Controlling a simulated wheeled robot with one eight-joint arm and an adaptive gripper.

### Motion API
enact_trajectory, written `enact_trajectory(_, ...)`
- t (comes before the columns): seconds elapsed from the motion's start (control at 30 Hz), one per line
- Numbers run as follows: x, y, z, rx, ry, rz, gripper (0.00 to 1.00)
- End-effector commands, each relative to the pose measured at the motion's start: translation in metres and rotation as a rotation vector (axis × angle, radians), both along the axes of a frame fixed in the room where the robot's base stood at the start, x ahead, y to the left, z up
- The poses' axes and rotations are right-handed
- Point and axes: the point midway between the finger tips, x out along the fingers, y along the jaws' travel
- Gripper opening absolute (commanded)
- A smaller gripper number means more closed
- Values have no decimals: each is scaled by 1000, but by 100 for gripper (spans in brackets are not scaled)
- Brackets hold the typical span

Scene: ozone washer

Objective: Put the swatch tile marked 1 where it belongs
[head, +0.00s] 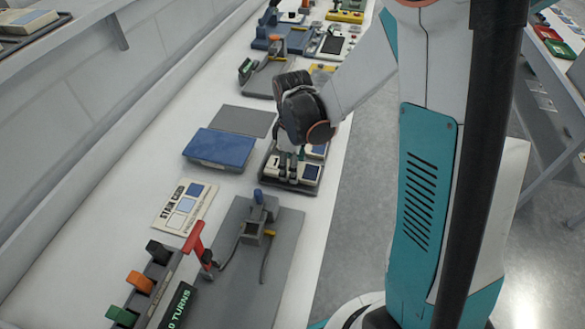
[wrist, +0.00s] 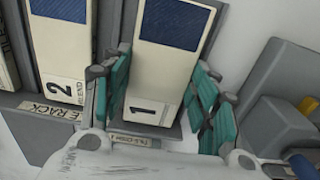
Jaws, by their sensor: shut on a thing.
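The swatch tile marked 1 (wrist: 147,72) is cream with a dark blue patch. It stands between the teal pads of my gripper (wrist: 160,70), which is shut on it from both sides. Its lower end is at a grey holder with a small label that I cannot read fully.
A stain card (head: 185,206) with printed patches lies at the left of the bench. A blue box (head: 219,149) and a grey mat (head: 242,120) are beyond it. A grey fixture with a blue-topped lever (head: 258,197) stands nearer. White bench shows between the card and the tray.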

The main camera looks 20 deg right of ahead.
Motion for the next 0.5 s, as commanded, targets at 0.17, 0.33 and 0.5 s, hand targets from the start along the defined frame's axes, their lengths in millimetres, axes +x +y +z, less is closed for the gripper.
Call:
enact_trajectory(0.17,0,0,-10,0,0,0,26)
enact_trajectory(0.33,0,0,-10,0,0,0,26)
enact_trajectory(0.5,0,0,-12,0,0,0,66)
